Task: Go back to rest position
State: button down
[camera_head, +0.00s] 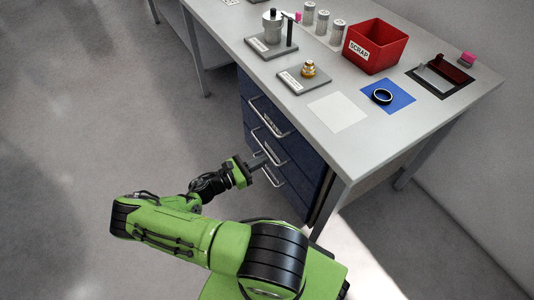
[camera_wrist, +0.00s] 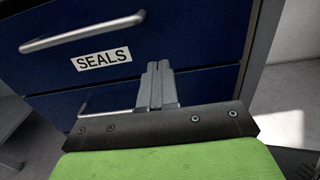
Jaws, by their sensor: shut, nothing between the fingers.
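My gripper (camera_head: 259,162) is shut and empty at the end of my green arm, in front of the blue drawer cabinet (camera_head: 313,196) under the bench. In the wrist view my gripper (camera_wrist: 158,68) shows its two fingers together, before the drawer front (camera_wrist: 190,46) with the label "SEALS" (camera_wrist: 104,60). A silver bar handle (camera_wrist: 80,34) is at the upper left of that drawer. The drawers look closed. I cannot tell whether the fingertips touch the drawer front.
On the grey bench (camera_head: 350,156) stand a red SCRAP bin (camera_head: 375,46), a blue mat (camera_head: 402,101) with a black ring (camera_head: 382,96), a white sheet (camera_head: 337,113), a brass part (camera_head: 308,69) and several jars (camera_head: 323,22). Open floor (camera_head: 90,110) lies at left.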

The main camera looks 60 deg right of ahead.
jog(key=v, duration=0.4)
jog(key=shift+w+a, duration=0.25)
jog(key=w+a+r+m+t+y+p, duration=0.25)
jog(key=a+r+m+y, duration=0.35)
jog(key=r, duration=0.4)
jog(key=w+a+r+m+t+y+p, duration=0.1)
jog(key=a+r+m+t+y+p, duration=0.2)
jog(key=a+r+y, duration=0.5)
jog(key=s+a+r+m+t+p, duration=0.1)
jog(key=s+a+r+t+p, duration=0.1)
jog(key=r, duration=0.6)
jog(key=s+a+r+m+t+y+p, duration=0.1)
jog(key=s+a+r+t, duration=0.2)
jog(key=s+a+r, duration=0.2)
jog(key=s+a+r+m+t+y+p, duration=0.1)
jog(key=s+a+r+t+p, duration=0.1)
jog(key=r, duration=0.9)
jog(key=shift+s+a+m+t+p, duration=0.35)
jog(key=shift+s+a+t, duration=0.3)
jog(key=shift+s+a, duration=0.3)
